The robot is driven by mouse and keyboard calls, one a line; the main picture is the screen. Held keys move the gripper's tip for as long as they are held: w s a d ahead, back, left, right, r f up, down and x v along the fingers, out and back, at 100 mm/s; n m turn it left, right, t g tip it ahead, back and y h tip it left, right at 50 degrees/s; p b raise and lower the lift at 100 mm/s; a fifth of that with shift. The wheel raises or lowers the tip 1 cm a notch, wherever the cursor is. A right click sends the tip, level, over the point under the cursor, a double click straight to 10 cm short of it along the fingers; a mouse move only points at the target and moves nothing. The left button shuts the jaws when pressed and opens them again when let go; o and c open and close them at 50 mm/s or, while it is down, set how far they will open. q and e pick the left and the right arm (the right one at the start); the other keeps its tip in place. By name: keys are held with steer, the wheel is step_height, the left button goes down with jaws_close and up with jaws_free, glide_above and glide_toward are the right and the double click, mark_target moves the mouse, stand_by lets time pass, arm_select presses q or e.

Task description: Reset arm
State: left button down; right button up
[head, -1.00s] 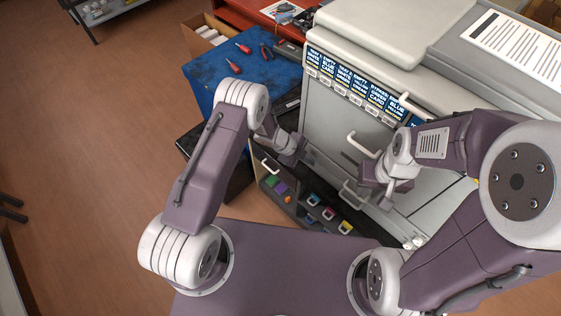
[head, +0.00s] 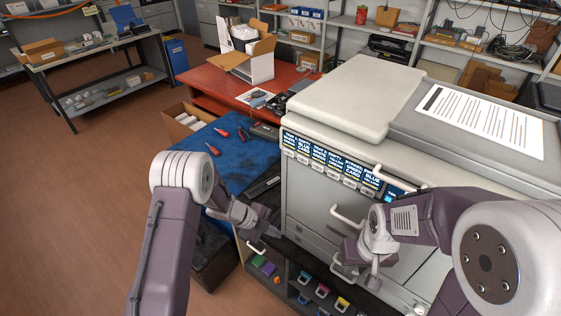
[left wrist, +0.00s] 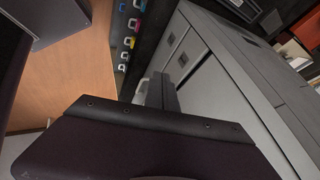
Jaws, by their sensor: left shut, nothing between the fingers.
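My left gripper (head: 272,229) is in front of the left side of the large grey printer (head: 320,203), above a dark shelf with coloured cartridges. It is shut and empty. In the left wrist view its dark fingers (left wrist: 162,92) show beside the printer's grey front panels (left wrist: 215,85). My right gripper (head: 366,281) is in front of the printer near its white handles; its fingers are too small and partly hidden to tell whether they are open or shut. Both arms are bent in front of the printer.
Coloured cartridges, including a yellow one (head: 342,303), sit on the dark shelf low at the printer's front. A blue-covered bench (head: 235,170) with red-handled screwdrivers stands left. A red table (head: 215,80) with an open box (head: 258,66) stands behind. The brown floor (head: 75,200) at left is clear.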

arm_select(q)
steer(key=w+r+n+t, duration=0.1)
steer(key=w+r+t, duration=0.3)
steer(key=r, duration=0.7)
steer(key=w+a+r+n+t+y, duration=0.1)
steer(key=a+r+n+t+y, duration=0.25)
steer(key=a+r+n, duration=0.45)
steer(key=s+a+f+n+g+y, duration=0.1)
steer(key=s+a+f+n+g, duration=0.1)
steer(key=s+n, duration=0.3)
steer(key=s+a+f+n+g+y, duration=0.1)
steer(key=s+n, duration=0.4)
steer(key=s, duration=0.5)
steer(key=s+a+f+n+g+y, duration=0.1)
steer(key=s+a+f+n+g, duration=0.2)
steer(key=s+n+g, duration=0.2)
steer(key=shift+s+a+f, duration=0.2)
steer(key=shift+s+a, duration=0.05)
steer(key=shift+s, duration=0.95)
steer(key=shift+y, duration=0.25)
